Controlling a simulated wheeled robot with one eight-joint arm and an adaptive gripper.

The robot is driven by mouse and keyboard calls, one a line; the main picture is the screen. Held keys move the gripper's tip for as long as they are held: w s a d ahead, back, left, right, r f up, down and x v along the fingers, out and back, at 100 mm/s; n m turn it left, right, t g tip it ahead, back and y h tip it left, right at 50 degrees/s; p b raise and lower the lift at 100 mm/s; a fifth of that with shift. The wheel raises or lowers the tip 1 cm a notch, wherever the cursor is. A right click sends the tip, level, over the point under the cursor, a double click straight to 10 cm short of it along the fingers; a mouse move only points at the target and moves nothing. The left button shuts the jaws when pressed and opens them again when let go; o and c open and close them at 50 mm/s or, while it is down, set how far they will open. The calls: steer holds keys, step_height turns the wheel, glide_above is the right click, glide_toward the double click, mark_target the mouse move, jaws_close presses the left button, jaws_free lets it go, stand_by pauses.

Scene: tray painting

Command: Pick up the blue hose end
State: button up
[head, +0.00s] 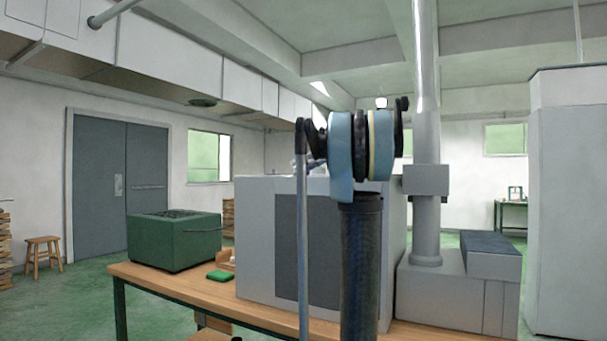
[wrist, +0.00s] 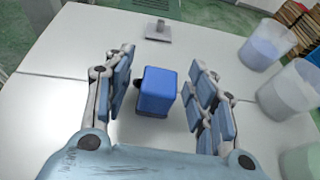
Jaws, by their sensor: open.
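A blue block-like piece (wrist: 157,92) with rounded edges and a small dark part at its left side lies on a white table (wrist: 70,95). It is the only bright blue thing there, and I take it for the hose end; no hose shows. My gripper (wrist: 161,62) is open in the wrist view, one finger at the left and one at the right of the blue piece. Gaps show on both sides, and I see no contact. How high the fingers are above the table is hard to tell. The head view shows neither the blue piece nor the fingers clearly.
In the wrist view, whitish tubs (wrist: 266,46) line the right side, and a grey plate with a post (wrist: 158,33) stands beyond. The table at the left is clear. In the head view, a wooden bench (head: 190,288) carries a green box (head: 172,240) and a grey cabinet (head: 262,235).

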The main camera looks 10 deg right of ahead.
steer(key=c, duration=1.1)
steer(key=shift+c, duration=0.2)
steer(key=shift+r, duration=0.1)
